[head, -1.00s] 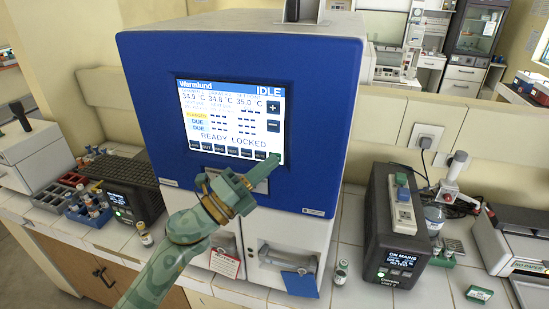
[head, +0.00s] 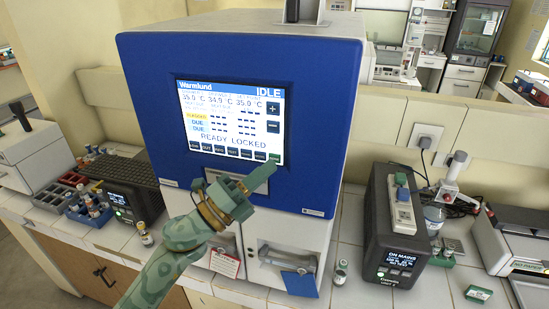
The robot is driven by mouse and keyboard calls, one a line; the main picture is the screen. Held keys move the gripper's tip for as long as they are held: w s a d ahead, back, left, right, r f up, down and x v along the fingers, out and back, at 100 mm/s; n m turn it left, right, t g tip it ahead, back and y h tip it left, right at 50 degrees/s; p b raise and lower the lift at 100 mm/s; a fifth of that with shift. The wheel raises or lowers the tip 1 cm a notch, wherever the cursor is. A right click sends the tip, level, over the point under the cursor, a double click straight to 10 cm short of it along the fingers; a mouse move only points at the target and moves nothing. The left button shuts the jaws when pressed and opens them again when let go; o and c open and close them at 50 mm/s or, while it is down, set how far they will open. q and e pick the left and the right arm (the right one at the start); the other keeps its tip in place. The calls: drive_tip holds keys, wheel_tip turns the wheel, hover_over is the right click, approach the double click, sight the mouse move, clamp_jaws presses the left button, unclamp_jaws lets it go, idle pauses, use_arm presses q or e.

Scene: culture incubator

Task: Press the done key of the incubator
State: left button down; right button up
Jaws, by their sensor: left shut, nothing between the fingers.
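The incubator (head: 330,130) is a large box with a blue front and white lower part. Its screen (head: 230,118) reads "Warmlund", "IDLE" and "READY LOCKED". A row of dark keys (head: 232,152) runs along the screen's bottom. The rightmost key (head: 274,158) looks green; its label is too small to read. My left gripper (head: 270,168) is shut and empty, its fingertips just below that rightmost key. I cannot tell whether they touch the panel. My right gripper is not in view.
A dark power unit (head: 395,245) reading "ON MAINS" stands right of the incubator. Small vials (head: 340,272) stand on the tiled bench (head: 360,290). A red-lettered tag (head: 225,262) hangs below the screen.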

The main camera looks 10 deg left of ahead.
use_arm(q)
drive_tip(key=s, duration=0.5)
drive_tip(key=shift+a+p, duration=0.1)
drive_tip(key=shift+p, duration=0.25)
idle(0.3)
